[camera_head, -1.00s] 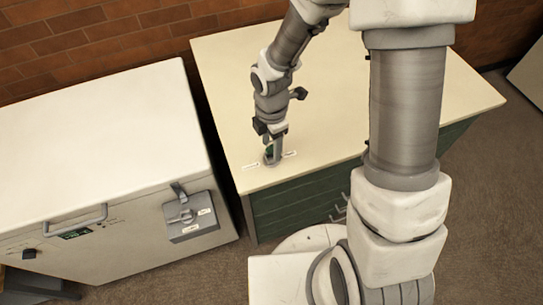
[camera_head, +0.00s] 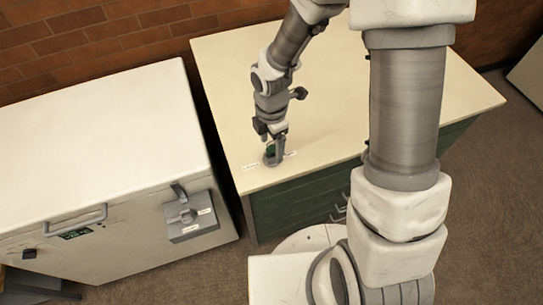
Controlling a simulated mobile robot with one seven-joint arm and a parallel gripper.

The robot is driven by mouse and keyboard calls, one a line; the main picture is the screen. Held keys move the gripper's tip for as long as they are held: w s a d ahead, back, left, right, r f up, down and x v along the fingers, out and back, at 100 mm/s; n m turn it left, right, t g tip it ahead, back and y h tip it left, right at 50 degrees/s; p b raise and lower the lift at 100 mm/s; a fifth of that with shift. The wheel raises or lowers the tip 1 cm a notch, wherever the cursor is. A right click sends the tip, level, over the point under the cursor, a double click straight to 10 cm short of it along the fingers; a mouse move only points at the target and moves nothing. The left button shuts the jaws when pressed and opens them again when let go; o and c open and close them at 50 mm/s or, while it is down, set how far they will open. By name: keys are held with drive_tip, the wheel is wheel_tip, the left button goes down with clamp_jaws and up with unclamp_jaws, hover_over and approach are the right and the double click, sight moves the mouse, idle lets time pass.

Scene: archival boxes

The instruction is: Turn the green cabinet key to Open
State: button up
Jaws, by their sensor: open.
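The green cabinet (camera_head: 290,205) has a cream top (camera_head: 335,120) and dark green drawers at the front. A small round grey lock (camera_head: 268,161) sits on the top near the left front corner, with a small white label (camera_head: 250,167) to its left and another (camera_head: 291,154) to its right. My gripper (camera_head: 271,150) points down directly over the lock, its jaws open, one finger on each side of a small green key (camera_head: 271,149). The fingers partly hide the key, and I cannot tell whether they touch it. The label writing is too small to read.
A white chest (camera_head: 100,150) stands to the left, with a handle and a grey latch box (camera_head: 190,218) on its front. A narrow gap separates it from the cabinet. A brick wall (camera_head: 120,30) is behind. The cabinet top around the lock is clear.

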drive_tip(key=shift+r+p, duration=4.1)
drive_tip(key=shift+r, duration=0.4)
drive_tip(key=s+d+r+m+t+b, duration=0.1)
drive_tip(key=d+r+m, duration=0.3)
drive_tip(key=r+m, duration=0.25)
drive_tip(key=s+d+r+m+t+b, duration=0.2)
drive_tip(key=d+r+m, duration=0.25)
drive_tip(key=r, duration=0.35)
drive_tip(key=s+d+r+m+t+b, duration=0.1)
drive_tip(key=s+d+r+m+t, duration=0.1)
drive_tip(key=s+r+m, duration=0.5)
drive_tip(key=s+m, duration=0.2)
drive_tip(key=m, duration=0.3)
drive_tip(key=shift+s+r+t+b, duration=0.2)
drive_tip(key=shift+t+b, duration=0.1)
drive_tip(key=shift+b, duration=0.05)
drive_tip(key=shift+d, duration=0.1)
